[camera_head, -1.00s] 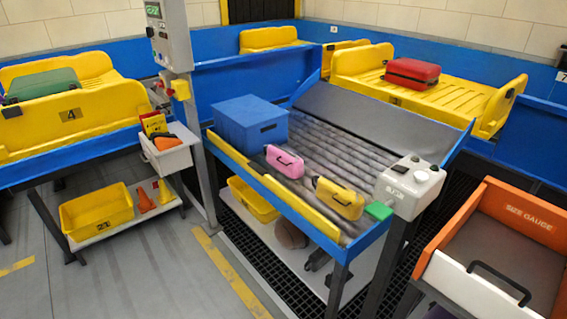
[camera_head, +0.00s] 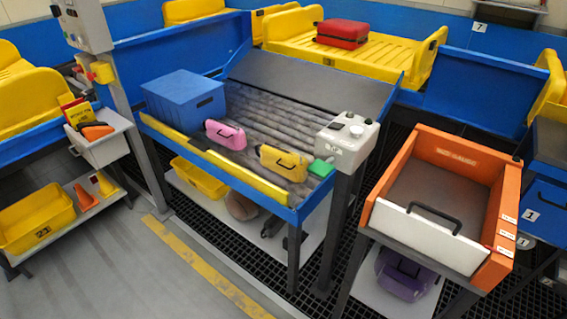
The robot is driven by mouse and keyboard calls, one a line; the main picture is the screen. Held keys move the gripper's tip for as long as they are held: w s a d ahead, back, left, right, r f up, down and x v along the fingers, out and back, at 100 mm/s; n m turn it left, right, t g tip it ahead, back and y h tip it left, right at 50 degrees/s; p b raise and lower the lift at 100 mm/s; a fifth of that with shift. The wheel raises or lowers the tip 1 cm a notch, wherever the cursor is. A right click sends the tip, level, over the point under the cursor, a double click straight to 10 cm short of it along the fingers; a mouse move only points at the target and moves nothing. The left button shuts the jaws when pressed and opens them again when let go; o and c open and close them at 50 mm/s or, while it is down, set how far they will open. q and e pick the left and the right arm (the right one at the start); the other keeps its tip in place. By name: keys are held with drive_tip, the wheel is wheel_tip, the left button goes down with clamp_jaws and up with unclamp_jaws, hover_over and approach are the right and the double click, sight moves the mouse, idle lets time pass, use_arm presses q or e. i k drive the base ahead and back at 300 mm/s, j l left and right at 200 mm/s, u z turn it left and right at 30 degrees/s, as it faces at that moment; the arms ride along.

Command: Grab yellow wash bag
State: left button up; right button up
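The yellow wash bag (camera_head: 284,163) lies on the roller conveyor near its front right corner, with a dark handle along its front upper side. A pink bag (camera_head: 226,135) lies to its left, apart from it. A small green block (camera_head: 321,168) sits just to its right, close to the grey control box. Neither of my grippers shows in the head view.
A blue box (camera_head: 184,98) stands at the conveyor's left end. The grey control box (camera_head: 346,142) stands at the conveyor's right corner. An orange size-gauge bin (camera_head: 401,150) stands further right, with a purple bag (camera_head: 407,275) below it. Grey floor is clear at the front left.

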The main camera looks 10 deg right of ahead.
sight(292, 167)
drive_tip(key=i+j+z, duration=0.1)
drive_tip(key=j, duration=0.2)
drive_tip(key=i+j, duration=0.2)
drive_tip(key=j, duration=0.15)
drive_tip(key=i+j+z, duration=0.15)
drive_tip(key=j, duration=0.15)
drive_tip(key=i+j+z, duration=0.1)
drive_tip(key=j, duration=0.2)
drive_tip(key=i+j, duration=0.2)
drive_tip(key=j, duration=0.15)
drive_tip(key=i+j+z, duration=0.15)
drive_tip(key=j, duration=0.2)
